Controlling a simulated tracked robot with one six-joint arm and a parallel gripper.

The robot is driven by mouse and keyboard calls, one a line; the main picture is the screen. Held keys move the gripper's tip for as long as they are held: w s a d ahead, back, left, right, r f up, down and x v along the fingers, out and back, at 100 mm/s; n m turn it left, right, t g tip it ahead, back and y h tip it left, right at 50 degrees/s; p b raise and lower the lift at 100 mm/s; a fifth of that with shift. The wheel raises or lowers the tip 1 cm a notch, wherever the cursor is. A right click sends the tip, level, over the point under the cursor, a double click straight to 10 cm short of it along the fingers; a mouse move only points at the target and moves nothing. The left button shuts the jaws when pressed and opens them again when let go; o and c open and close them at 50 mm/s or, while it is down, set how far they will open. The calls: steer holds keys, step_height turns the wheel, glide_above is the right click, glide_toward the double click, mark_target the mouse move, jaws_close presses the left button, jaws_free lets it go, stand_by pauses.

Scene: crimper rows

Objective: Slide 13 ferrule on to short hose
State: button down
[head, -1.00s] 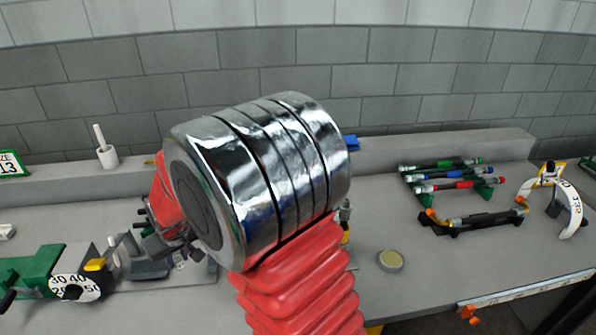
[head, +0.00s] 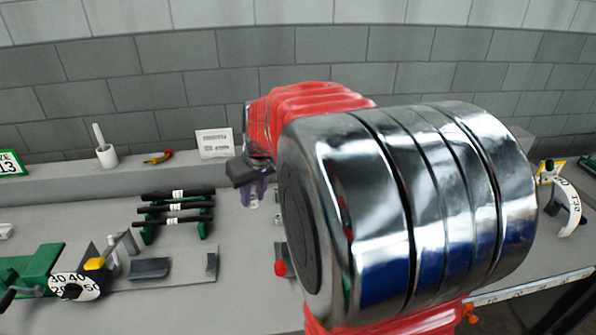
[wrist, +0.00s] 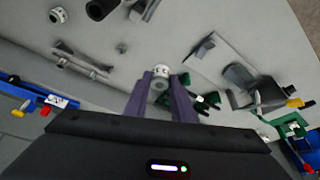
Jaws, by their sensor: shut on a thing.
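My gripper (head: 251,192) is held above the bench in the middle of the head view, its purple fingers pointing down. In the wrist view my gripper (wrist: 161,88) is shut on a small pale metal ferrule (wrist: 161,71) with dark marks; they are too small to read. The ferrule (head: 252,204) shows only faintly in the head view. Black hoses (head: 176,207) with white labels lie across green rests to the left of my gripper, apart from it. I cannot tell which is the short hose. A green-framed sign (head: 10,163) at far left reads 13.
A green crimper with a numbered dial (head: 75,287) stands at front left. A grey fixture (head: 150,268) and a red knob (head: 280,268) are on the bench. A white card (head: 214,142) stands on the back ledge. My arm hides much of the right side.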

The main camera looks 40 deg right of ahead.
steer(key=s+d+r, duration=0.7)
steer(key=s+r, duration=0.1)
steer(key=s, duration=0.1)
steer(key=shift+s+r, duration=0.25)
steer(key=shift+r, duration=0.15)
steer(key=shift+s+d+f, duration=0.1)
steer(key=shift+f, duration=2.8)
steer(key=shift+f, duration=2.05)
steer(key=c, duration=1.4)
jaws_free()
steer(key=v, duration=1.3)
steer(key=shift+s+r, duration=0.25)
steer(key=shift+s, duration=0.05)
